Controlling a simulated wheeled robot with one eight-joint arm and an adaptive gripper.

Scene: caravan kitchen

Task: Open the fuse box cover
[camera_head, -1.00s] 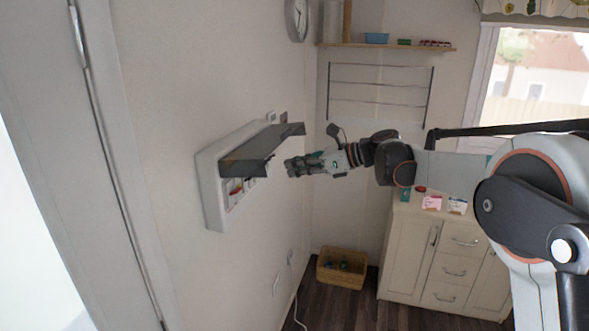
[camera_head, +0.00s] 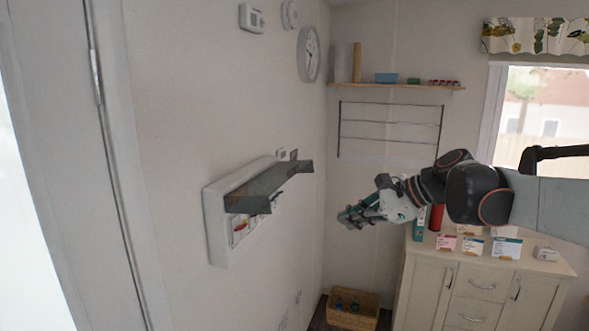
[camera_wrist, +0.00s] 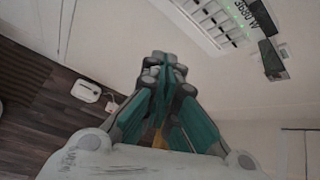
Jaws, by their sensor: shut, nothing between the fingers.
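The white fuse box (camera_head: 217,225) is mounted on the left wall. Its dark grey cover (camera_head: 270,186) is swung up and sticks out from the wall, and the switches (camera_head: 240,230) below it are exposed. In the wrist view the fuse box shows at the top right with a row of switches (camera_wrist: 208,18) bare. My gripper (camera_head: 352,217) is to the right of the fuse box, clear of the cover and touching nothing. It also shows in the wrist view (camera_wrist: 162,62), with its fingers together and empty.
A cabinet (camera_head: 455,285) with small boxes (camera_head: 507,247) on top stands at the right. A wall rack (camera_head: 390,130) and a shelf (camera_head: 400,86) are on the back wall. A basket (camera_head: 353,312) is on the floor. The space between fuse box and gripper is free.

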